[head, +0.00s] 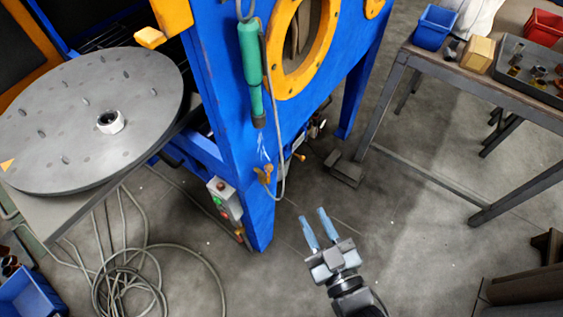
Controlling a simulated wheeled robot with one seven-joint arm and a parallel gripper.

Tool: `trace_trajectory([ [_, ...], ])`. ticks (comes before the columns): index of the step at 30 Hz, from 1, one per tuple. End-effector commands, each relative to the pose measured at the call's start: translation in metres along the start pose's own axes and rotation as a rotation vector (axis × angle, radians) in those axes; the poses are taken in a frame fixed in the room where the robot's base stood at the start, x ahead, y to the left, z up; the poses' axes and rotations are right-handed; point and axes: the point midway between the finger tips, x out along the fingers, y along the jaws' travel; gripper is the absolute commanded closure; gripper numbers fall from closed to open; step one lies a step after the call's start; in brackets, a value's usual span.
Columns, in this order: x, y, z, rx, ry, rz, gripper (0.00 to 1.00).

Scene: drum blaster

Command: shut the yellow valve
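A small yellow valve-like fitting (265,174) sits on the front of the blue machine's corner post, beside a hanging grey hose. A smaller orange-yellow piece (300,157) shows to its right, low on the machine; I cannot tell which of the two is the valve, and handle positions are too small to read. My gripper (313,216) is in front of the machine, lower right of both, over the floor. Its two blue fingers are apart with nothing between them. It touches neither piece.
The blue machine (220,100) carries a green tool (251,65) and a button box (224,198). A round grey turntable (90,120) is at left. Coiled cables (135,285) lie below it. A workbench (420,57) stands at right. Floor around my gripper is clear.

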Motion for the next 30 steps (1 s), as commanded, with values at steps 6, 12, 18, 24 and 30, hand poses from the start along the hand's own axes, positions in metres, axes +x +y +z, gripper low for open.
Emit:
trace_trajectory([
  [6, 0.068, -0.027, -0.009, -0.045, 0.055, -0.053, 0.69],
  [12, 0.089, -0.035, -0.013, -0.058, 0.069, -0.067, 0.69],
  [18, 0.115, -0.036, -0.016, -0.059, 0.070, -0.067, 0.69],
  [24, 0.144, -0.039, -0.017, -0.058, 0.069, -0.067, 0.69],
  [30, 0.159, -0.040, -0.017, -0.058, 0.068, -0.067, 0.69],
])
